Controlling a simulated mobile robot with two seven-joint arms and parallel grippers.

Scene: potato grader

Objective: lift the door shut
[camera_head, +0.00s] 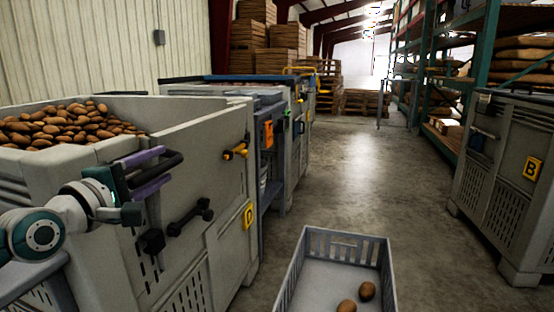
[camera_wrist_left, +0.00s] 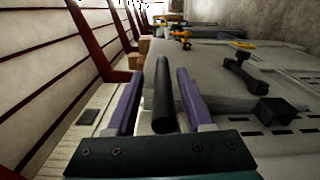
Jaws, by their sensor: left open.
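A grey bin (camera_head: 215,150) with a yellow D label (camera_head: 248,215) stands at the left, full of potatoes (camera_head: 65,125). Its side facing the aisle has seamed panels; I cannot tell which panel is the door or whether it is shut. A dark handle with knobbed ends (camera_head: 188,215) sits on that side and also shows in the left wrist view (camera_wrist_left: 243,75). My left gripper (camera_head: 167,164) is open beside the bin's upper side. A black bar (camera_wrist_left: 162,95) lies between its purple fingers, apart from both. What the bar is fixed to is hidden. My right gripper is out of view.
A grey crate (camera_head: 290,265) with potatoes (camera_head: 367,291) stands on the floor in front. A bin with a yellow B label (camera_head: 532,169) stands at the right. More machinery (camera_head: 275,130) stands behind the D bin. The concrete aisle (camera_head: 355,170) between them is clear.

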